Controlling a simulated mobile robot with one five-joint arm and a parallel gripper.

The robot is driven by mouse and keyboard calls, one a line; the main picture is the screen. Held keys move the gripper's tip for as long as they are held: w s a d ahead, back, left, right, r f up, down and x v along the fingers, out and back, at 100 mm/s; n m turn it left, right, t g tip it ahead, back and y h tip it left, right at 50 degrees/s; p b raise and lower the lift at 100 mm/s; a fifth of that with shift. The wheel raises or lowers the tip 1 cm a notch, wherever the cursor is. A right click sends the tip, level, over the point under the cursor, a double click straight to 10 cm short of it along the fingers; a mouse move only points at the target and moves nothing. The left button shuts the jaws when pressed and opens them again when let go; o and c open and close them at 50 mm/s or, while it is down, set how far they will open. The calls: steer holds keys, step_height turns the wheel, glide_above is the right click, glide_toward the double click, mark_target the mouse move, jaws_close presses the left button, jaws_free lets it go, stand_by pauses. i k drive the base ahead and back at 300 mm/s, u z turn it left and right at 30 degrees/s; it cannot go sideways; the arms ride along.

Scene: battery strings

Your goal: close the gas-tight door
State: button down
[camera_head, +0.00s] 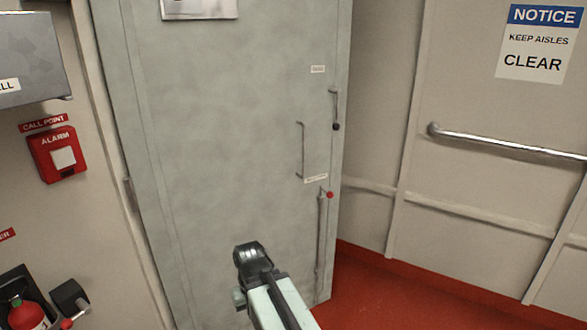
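The grey-green steel door (225,130) fills the middle of the view. A hinge-like fitting shows at its left side, and its right edge stands apart from the pale wall behind, so it looks open. It carries a D-shaped pull handle (301,150), a short lever with a black knob (335,126) and a long upright lever with a red knob (329,195). My gripper (250,256) is the dark end of my pale arm, low in front of the door, left of the handles. Its fingers are not clear, and I cannot tell whether it touches the door.
A red alarm call point (57,154), a grey box (28,58) and a red extinguisher (30,315) are on the left wall. A metal handrail (500,143) and a notice sign (541,42) are on the right wall. Red floor (390,300) lies clear right of the door.

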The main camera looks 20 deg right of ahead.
mark_target(225, 115)
steer(key=u, duration=0.15)
steer(key=i, duration=1)
steer(key=z, duration=0.1)
